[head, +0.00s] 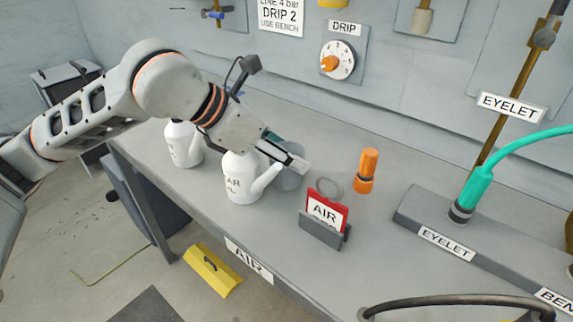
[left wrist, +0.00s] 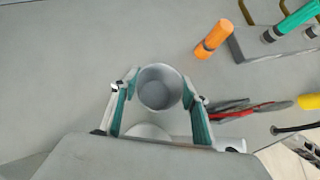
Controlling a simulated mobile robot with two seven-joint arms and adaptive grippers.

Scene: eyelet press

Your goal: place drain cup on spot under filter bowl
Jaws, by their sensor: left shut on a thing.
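A grey, open-topped drain cup (head: 290,180) is at my left gripper (head: 297,163), over the bench beside a white spouted can. In the left wrist view the cup (left wrist: 160,88) sits between the two fingertips of the left gripper (left wrist: 160,93), its mouth facing the camera and looking empty. The left gripper is shut on it. The fingers and wrist cover part of the cup in the head view, and I cannot tell whether its base touches the bench. I cannot make out the filter bowl for sure, nor a marked spot. My right gripper is not in view.
Two white spouted cans (head: 242,180) (head: 184,145) stand close by. A red AIR sign (head: 324,211) in a grey stand and an orange cylinder (head: 366,171) are to the right. The grey EYELET base (head: 447,240) is farther right. Bare bench (head: 390,270) lies in front.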

